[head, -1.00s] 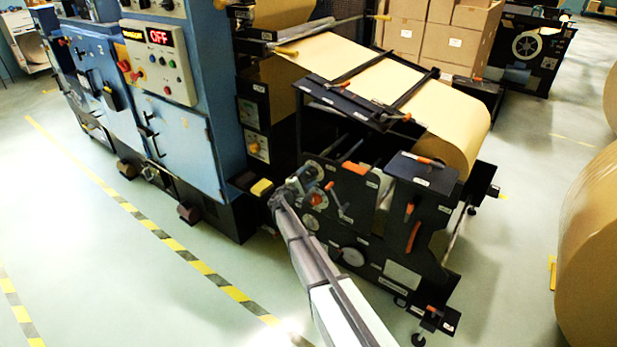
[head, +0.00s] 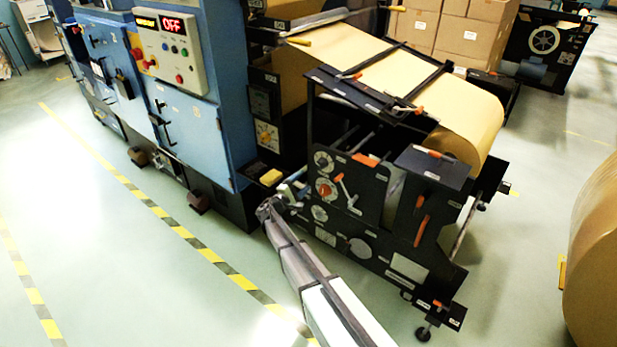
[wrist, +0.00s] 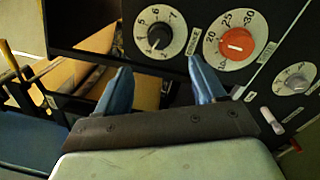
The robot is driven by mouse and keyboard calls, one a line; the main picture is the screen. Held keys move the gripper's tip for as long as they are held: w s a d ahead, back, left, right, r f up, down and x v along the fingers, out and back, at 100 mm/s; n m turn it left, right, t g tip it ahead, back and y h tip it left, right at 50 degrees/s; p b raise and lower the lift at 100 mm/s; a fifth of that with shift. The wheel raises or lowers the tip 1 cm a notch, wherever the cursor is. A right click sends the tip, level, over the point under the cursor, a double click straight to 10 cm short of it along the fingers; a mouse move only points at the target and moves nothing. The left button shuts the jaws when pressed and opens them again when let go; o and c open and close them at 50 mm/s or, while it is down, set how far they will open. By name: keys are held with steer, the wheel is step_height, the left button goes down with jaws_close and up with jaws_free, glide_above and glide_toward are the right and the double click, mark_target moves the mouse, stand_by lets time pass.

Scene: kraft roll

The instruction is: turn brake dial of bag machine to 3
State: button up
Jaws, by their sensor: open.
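The bag machine's black side panel carries a column of dials in the head view. In the wrist view, a white-faced dial (wrist: 158,32) with a black knob shows numbers up to about 7. Its pointer seems to aim down-left, toward the low numbers. Beside it is an orange-knobbed dial (wrist: 236,42) marked 20, 25, 30. A smaller grey dial (wrist: 294,78) is further right. The small labels are unreadable, so I cannot tell which is the brake dial. My gripper (wrist: 158,66) is open and empty, its blue fingers below the black-knobbed dial. In the head view my gripper (head: 290,191) is left of the dials.
The paper roll (head: 470,120) is above right. Floor in front is open.

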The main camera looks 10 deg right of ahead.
steer(key=shift+v, duration=1.15)
steer(key=s+d+f+m+g+y, duration=0.1)
steer(key=s+f+m+g+y, duration=0.2)
steer(key=s+f, duration=0.5)
steer(key=s+d+f+m+g+y, duration=0.15)
steer(key=s+f+g, duration=0.4)
steer(key=s, duration=0.65)
steer(key=s+f+m+g+y, duration=0.3)
steer(key=s+f+g, duration=0.15)
steer(key=s, duration=0.55)
steer(key=s+d+f+m+g+y, duration=0.2)
steer(key=s, duration=1.1)
steer(key=s+d+f+m+g+y, duration=0.2)
steer(key=s+f, duration=0.1)
steer(key=s, duration=0.9)
steer(key=s+d+f+m+g+y, duration=0.2)
steer(key=s+g, duration=0.1)
steer(key=s, duration=1)
steer(key=shift+s+d+f, duration=0.15)
steer(key=shift+s+d, duration=0.15)
steer(key=shift+s, duration=0.05)
